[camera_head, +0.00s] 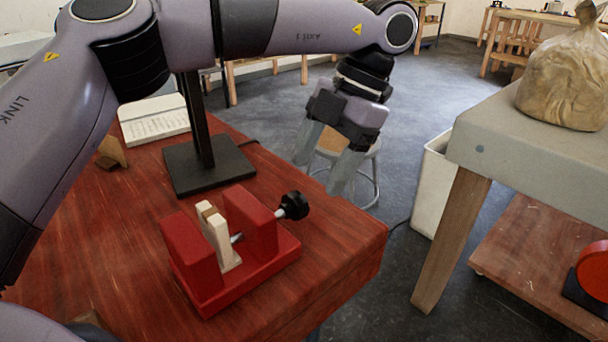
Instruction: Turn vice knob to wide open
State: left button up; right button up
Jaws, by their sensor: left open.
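The red vice (282,256) stands on the red-brown wooden table near its front right corner. Its black knob (294,205) sticks out on the right side at the end of a metal screw. A pale movable jaw (221,240) stands between the two red walls, with a gap on each side. My left gripper (320,178) hangs above and beyond the knob, near the table's far right edge. Its two grey fingers point down and are apart, with nothing between them. It does not touch the knob. My right gripper is not in view.
A black lamp stand base (235,168) is on the table behind the vice. A stool (368,160) and a white bin (432,185) stand beyond the table. A grey-topped table (540,150) with a bag (565,80) is at right.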

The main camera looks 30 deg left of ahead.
aim_at(300, 193)
pick_arm(q)
jog(key=x, duration=0.2)
jog(key=b+x, duration=0.1)
jog(key=x, duration=0.3)
jog(key=shift+w+a+r, duration=0.1)
jog(key=shift+a, duration=0.25)
jog(key=shift+a+f, duration=0.1)
jog(key=shift+f, duration=0.25)
jog(key=shift+c, duration=0.9)
jog(key=c, duration=0.8)
